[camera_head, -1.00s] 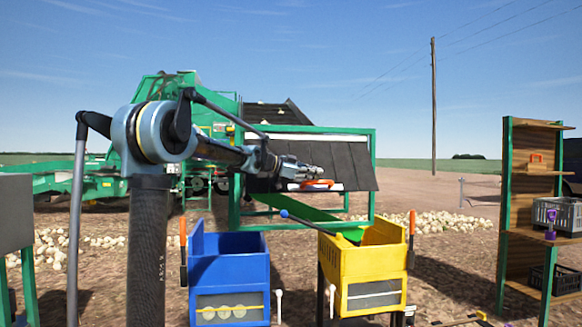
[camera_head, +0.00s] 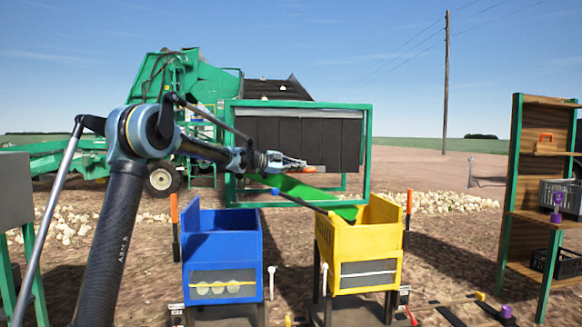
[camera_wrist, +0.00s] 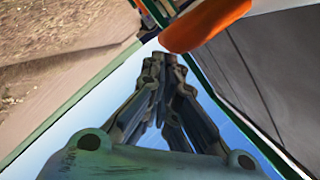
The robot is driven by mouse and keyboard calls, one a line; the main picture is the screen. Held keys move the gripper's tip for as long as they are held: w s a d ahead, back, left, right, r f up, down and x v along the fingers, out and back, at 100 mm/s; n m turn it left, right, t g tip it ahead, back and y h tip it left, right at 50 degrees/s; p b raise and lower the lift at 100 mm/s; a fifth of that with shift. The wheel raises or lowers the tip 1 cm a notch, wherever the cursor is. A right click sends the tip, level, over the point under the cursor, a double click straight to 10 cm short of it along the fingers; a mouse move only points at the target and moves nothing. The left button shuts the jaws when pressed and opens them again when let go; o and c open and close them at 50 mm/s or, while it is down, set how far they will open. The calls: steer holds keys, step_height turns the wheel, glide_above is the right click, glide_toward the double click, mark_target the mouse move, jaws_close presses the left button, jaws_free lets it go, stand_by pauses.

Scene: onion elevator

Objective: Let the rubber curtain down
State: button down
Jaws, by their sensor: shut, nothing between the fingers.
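The dark rubber curtain (camera_head: 335,143) hangs in strips inside the green frame (camera_head: 368,115), close to upright. It also shows as a grey sheet along the right side of the wrist view (camera_wrist: 280,65). An orange handle (camera_head: 316,169) is at the curtain's lower edge, and it shows large at the top of the wrist view (camera_wrist: 208,25). My gripper (camera_head: 303,165) is in front of the curtain's lower part, just left of the handle. In the wrist view its fingers (camera_wrist: 163,72) are together and empty, beside the handle. I cannot tell whether they touch it.
A green chute (camera_head: 305,190) slopes below the frame toward a yellow bin (camera_head: 358,235). A blue bin (camera_head: 223,240) stands left of it. A blue-tipped lever (camera_head: 276,191) is above the bins. A wooden shelf (camera_head: 515,170) stands at the right.

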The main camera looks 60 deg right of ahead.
steer(key=shift+w+d, duration=0.2)
steer(key=shift+w, duration=0.1)
stand_by(0.4)
steer(key=shift+a, duration=0.1)
steer(key=w+a+r, duration=0.1)
steer(key=w+a, duration=0.1)
steer(key=a, duration=0.3)
steer(key=w+a+r, duration=0.1)
steer(key=a+r, duration=0.1)
steer(key=a, duration=0.3)
steer(key=shift+w+a+r, duration=0.2)
steer(key=shift+w+r, duration=0.05)
steer(key=shift+w, duration=0.15)
